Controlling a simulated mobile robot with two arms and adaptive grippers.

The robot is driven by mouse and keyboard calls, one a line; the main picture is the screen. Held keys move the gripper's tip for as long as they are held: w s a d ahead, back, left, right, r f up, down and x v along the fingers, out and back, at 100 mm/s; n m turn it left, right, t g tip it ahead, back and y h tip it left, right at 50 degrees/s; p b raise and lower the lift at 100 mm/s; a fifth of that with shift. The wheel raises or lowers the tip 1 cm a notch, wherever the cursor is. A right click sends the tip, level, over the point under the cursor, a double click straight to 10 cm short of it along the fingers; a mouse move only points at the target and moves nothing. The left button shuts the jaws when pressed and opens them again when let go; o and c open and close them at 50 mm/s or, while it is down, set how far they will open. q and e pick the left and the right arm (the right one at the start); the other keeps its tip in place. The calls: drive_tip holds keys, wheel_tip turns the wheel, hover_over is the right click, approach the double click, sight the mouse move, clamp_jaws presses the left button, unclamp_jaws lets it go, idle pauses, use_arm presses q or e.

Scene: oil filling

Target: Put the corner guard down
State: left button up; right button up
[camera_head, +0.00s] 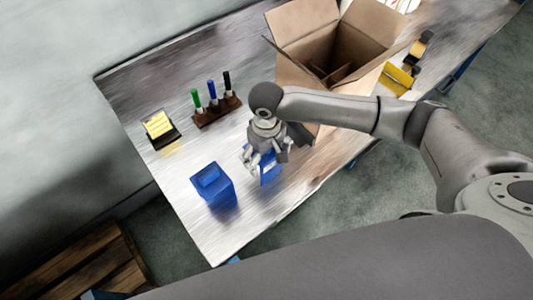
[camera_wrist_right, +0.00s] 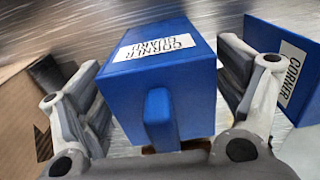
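A blue corner guard (camera_wrist_right: 170,85) with a white "CORNER GUARD" label and a raised blue handle (camera_wrist_right: 160,122) is between the fingers of my right gripper. It also shows under that gripper in the head view (camera_head: 270,171), partly hidden. My right gripper (camera_head: 268,160) is over the table's near part, and its fingers are spread wide on either side of the guard. They stand clear of the handle. A second blue corner guard (camera_head: 213,187) stands on the table to the left. Its label shows at the right in the right wrist view (camera_wrist_right: 288,70). My left gripper is not in view.
An open cardboard box (camera_head: 300,75) stands behind my right arm. A marker rack (camera_head: 217,111) and a yellow-topped block (camera_head: 158,126) are farther left. Yellow and black items (camera_head: 397,79) lie right of the box. The metal table (camera_head: 195,222) has bare room at its near left.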

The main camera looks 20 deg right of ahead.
drive_tip(key=shift+r, duration=0.1)
wheel_tip(320, 180, up, 12)
drive_tip(key=shift+f+b, duration=0.15)
drive_tip(key=shift+b, duration=0.75)
drive_tip(key=shift+r, duration=0.25)
